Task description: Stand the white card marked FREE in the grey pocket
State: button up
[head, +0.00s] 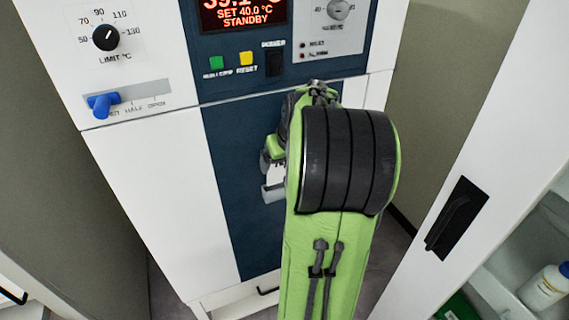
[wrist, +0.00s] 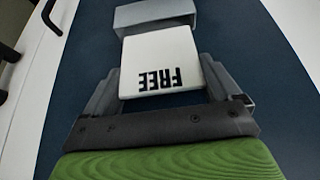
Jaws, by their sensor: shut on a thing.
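The white card (wrist: 158,52) shows its black FREE lettering upside down in the wrist view. My gripper (wrist: 160,70) is shut on the card, with a grey finger at each side. The grey pocket (wrist: 155,13) is on the dark blue panel, just beyond the card's far edge. The card's far edge meets or overlaps the pocket's rim; I cannot tell whether it is inside. In the head view, the card (head: 276,174) is partly hidden by my arm, just above the pocket (head: 273,193).
The freeze dryer's white front (head: 150,190) surrounds the blue panel (head: 235,150). A blue-handled lever (head: 103,104), a limit knob (head: 106,37) and coloured buttons (head: 246,58) sit higher up. An open white door (head: 470,160) with a black handle stands at right.

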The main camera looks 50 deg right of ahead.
jog(key=shift+w+r+t+h+b, duration=0.3)
jog(key=shift+t+b, duration=0.2)
jog(key=shift+b, duration=0.25)
jog(key=shift+s, duration=0.15)
jog(key=shift+s+a, duration=0.1)
jog(key=shift+s, duration=0.05)
jog(key=shift+s+f, duration=0.15)
jog(key=shift+f, duration=0.05)
jog(key=shift+s+a+f, duration=0.1)
jog(key=shift+f, duration=0.05)
jog(key=shift+s+a+b, duration=0.15)
jog(key=shift+s+b, duration=0.2)
jog(key=shift+f, duration=0.1)
